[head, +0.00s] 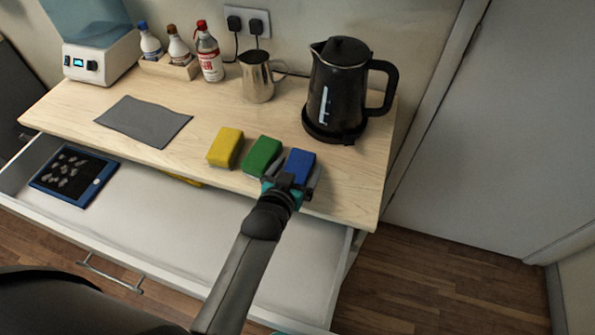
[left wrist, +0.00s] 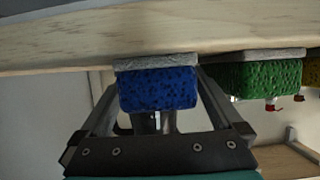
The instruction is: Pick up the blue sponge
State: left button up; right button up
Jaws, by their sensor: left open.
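The blue sponge (head: 301,163) lies on the wooden counter near its front edge, at the right end of a row of three sponges. My left gripper (head: 290,182) is at the sponge's near side and hides its front part. In the left wrist view the blue sponge (left wrist: 157,88), with a grey layer against the counter, shows between the two spread fingers. The gripper is open. I cannot tell whether either finger touches the sponge. My right gripper is not in view.
A green sponge (head: 262,156) sits close on the left, then a yellow sponge (head: 225,147). A black kettle (head: 340,90) stands behind. A grey cloth (head: 143,121) lies further left. The drawer (head: 250,235) below is open, with a blue-framed tablet (head: 73,175) in it.

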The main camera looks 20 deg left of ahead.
pick_arm(q)
jog(key=shift+w, duration=0.15)
jog(key=c, duration=1.3)
jog(key=shift+o, duration=0.2)
